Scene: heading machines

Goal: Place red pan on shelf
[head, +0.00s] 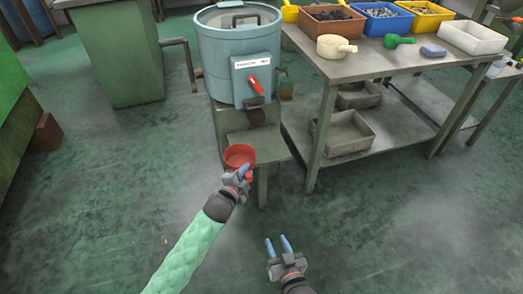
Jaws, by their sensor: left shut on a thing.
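The red pan (238,154) is upright, its round bowl facing up. My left gripper (242,171) is shut on its handle, at the pan's near side. The pan overlaps the front left edge of a low grey-green metal shelf (265,146) below the blue drum. I cannot tell whether the pan touches that shelf. My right gripper (276,240) is open and empty, over the floor below and right of the pan.
The blue drum (213,62) with a red-handled valve stands behind the low shelf. The floor in front is clear.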

